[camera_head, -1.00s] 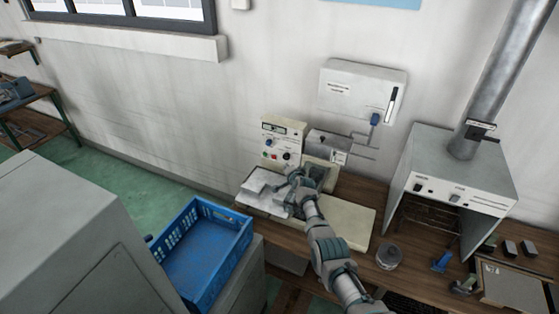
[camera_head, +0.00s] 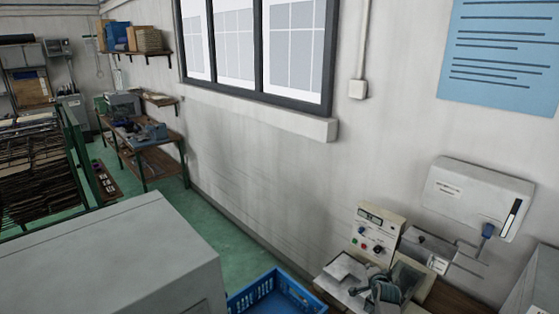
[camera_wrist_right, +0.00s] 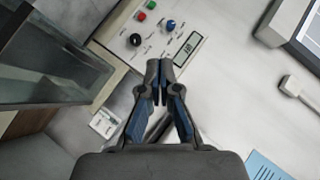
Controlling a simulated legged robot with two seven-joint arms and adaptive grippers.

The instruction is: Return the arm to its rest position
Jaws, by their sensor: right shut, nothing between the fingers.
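My right gripper (camera_head: 372,285) shows at the bottom of the head view, over the bench device in front of the control panel (camera_head: 378,232). Most of its arm is below the frame. In the right wrist view, the gripper (camera_wrist_right: 160,82) has its fingertips together with nothing between them. The panel (camera_wrist_right: 150,32), with its knobs and small display, lies beyond the fingertips there. My left arm and gripper are not in view.
A white wall box (camera_head: 475,198) with a blue plug hangs right of the panel. A blue crate (camera_head: 275,292) stands left of the bench, beside a grey cabinet (camera_head: 120,255). A window (camera_head: 262,50) and a blue poster (camera_head: 500,55) are on the wall. Green floor is open behind the cabinet.

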